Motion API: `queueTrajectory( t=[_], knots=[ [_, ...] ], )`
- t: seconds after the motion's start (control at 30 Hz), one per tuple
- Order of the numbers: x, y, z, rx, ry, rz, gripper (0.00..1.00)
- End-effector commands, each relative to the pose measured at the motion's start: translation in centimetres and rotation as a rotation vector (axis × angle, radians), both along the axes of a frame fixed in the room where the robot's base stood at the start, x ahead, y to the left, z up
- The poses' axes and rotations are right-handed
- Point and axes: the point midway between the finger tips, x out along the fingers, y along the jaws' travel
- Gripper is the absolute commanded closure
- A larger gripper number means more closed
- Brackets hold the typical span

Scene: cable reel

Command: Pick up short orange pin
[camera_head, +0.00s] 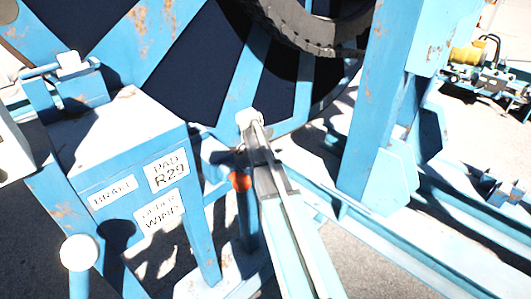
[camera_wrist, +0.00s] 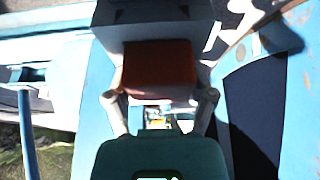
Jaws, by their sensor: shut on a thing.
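The short orange pin shows in the wrist view as a broad orange-red block (camera_wrist: 158,68) between the two pale fingers of my gripper (camera_wrist: 160,92). The fingers are closed against its left and right sides. A grey-white block (camera_wrist: 155,32) lies directly beyond the pin. In the head view a small orange piece (camera_head: 240,181), likely the same pin, shows beside a pale bar, above a dark blue post (camera_head: 247,222). My gripper cannot be clearly picked out in the head view. I cannot tell whether the pin is clear of its seat.
A blue box with labels (camera_head: 168,172) stands at left, with a white ball knob (camera_head: 79,252) in front. A large dark reel (camera_head: 185,70) fills the back. A blue upright (camera_head: 375,130) and long rails (camera_head: 430,245) lie at right. Grey ground shows between the parts.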

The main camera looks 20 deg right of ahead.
Motion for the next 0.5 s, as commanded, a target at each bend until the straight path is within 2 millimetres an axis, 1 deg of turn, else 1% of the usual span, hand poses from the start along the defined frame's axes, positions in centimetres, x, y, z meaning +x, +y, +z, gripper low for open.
queueTrajectory(
  t=[0.3, 0.5],
  knots=[
    [0.08, 0.00, 0.10, 0.001, -0.002, 0.001, 0.90],
    [0.06, -0.01, 0.73, 0.000, -0.001, -0.001, 0.90]
  ],
)
